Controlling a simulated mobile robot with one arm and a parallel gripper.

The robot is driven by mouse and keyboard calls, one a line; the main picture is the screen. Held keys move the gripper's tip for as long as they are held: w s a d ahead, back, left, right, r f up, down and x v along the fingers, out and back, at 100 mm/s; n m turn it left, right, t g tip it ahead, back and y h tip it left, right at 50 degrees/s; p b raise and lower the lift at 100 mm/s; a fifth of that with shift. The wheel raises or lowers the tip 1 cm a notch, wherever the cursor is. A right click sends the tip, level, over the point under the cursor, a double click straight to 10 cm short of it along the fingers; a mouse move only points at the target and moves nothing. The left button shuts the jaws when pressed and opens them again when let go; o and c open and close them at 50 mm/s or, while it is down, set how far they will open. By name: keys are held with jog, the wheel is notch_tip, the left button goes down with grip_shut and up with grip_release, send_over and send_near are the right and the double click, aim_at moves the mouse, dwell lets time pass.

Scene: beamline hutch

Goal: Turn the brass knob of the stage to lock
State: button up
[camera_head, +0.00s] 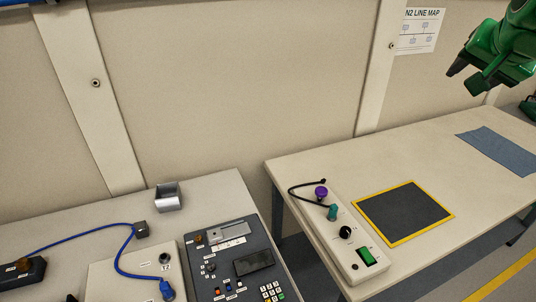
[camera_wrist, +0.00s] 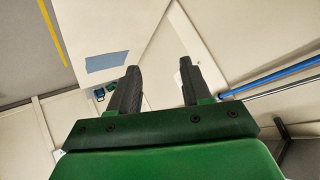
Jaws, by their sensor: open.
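My gripper (camera_head: 465,78) is at the upper right of the head view, raised above the right table and far from the panels. In the wrist view its two dark fingers stand apart with nothing between them (camera_wrist: 159,68). A silver stage-like block (camera_head: 229,232) sits on the dark grey control panel (camera_head: 236,262) at the lower middle of the head view. A small brownish knob (camera_head: 198,239) is at its left; it may be the brass knob, but its setting and label are too small to read. Neither shows clearly in the wrist view.
On the right table (camera_head: 400,155) are a white panel with a purple knob (camera_head: 321,192), a black cable and a green switch (camera_head: 367,256), a yellow-edged dark mat (camera_head: 404,212) and a blue cloth (camera_head: 499,148). A blue cable (camera_head: 80,235) and metal holder (camera_head: 168,197) are on the left table.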

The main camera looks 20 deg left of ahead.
jog(key=w+a+f+n+g, duration=0.1)
jog(key=w+a+f+n, duration=0.25)
jog(key=a, duration=0.45)
jog(key=w+a+f+n+g, duration=0.25)
jog(key=w+a+f, duration=0.2)
jog(key=a, duration=0.25)
jog(key=s+a+f+n+g+h, duration=0.1)
jog(key=a+f+n, duration=0.4)
jog(key=a, duration=0.4)
jog(key=a+f+n+g+h, duration=0.1)
jog(key=a+f+n, duration=0.1)
jog(key=a+f, duration=0.65)
jog(key=n+g+h, duration=0.3)
jog(key=n+h, duration=0.1)
jog(key=n, duration=0.8)
send_near(198, 237)
jog(key=shift+t, duration=0.25)
jog(key=shift+s+x, duration=0.2)
jog(key=shift+x, duration=3.85)
grip_shut()
